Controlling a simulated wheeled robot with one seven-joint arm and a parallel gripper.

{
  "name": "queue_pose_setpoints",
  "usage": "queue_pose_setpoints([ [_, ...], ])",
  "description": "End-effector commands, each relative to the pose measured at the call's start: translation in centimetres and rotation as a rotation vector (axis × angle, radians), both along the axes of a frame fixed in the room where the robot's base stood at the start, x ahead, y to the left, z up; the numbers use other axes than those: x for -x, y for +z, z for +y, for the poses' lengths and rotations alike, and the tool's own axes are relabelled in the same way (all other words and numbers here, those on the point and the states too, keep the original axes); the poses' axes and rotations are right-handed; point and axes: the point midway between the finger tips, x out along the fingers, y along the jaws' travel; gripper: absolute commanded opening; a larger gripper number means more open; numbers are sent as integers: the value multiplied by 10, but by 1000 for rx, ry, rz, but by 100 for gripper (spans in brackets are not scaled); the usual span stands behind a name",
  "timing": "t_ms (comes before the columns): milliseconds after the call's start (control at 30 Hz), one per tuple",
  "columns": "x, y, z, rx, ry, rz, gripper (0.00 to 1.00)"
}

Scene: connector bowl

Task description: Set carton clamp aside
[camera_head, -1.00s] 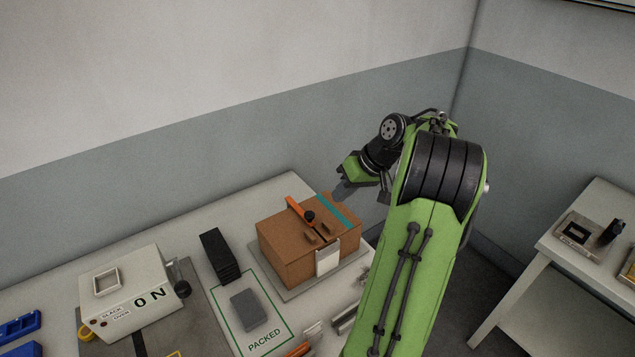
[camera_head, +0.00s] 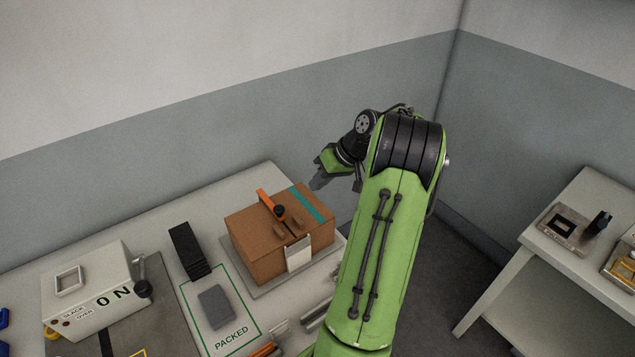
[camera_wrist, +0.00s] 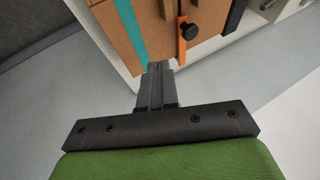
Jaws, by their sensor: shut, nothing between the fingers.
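The carton clamp, an orange bar with a black knob (camera_head: 265,199), lies across the top of the brown carton (camera_head: 265,240). In the wrist view the clamp (camera_wrist: 183,40) shows at the top, right of the teal tape strip. My gripper (camera_head: 318,183) is beside the carton's far right side, apart from the clamp. In the wrist view its fingers (camera_wrist: 158,70) are together and empty, pointing toward the carton's edge.
The carton stands on a grey plate on the white table (camera_head: 180,216). A black block (camera_head: 188,250), a green-outlined PACKED area (camera_head: 232,334) with a grey block, and a white ON box (camera_head: 90,295) stand left. A second table (camera_head: 520,255) stands right, across a floor gap.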

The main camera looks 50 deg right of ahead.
Motion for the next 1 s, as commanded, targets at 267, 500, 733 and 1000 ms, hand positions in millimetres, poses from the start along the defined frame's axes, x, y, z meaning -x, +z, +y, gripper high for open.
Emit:
queue_pose_setpoints([
  [267, -31, -53, 16, -2, 3, 2, 0],
  [500, -45, -55, 45, 1, 1, 1, 0],
  [733, -47, -56, 48, 2, -1, 0, 0],
  [1000, -48, -56, 50, 1, -4, 0, 0],
])
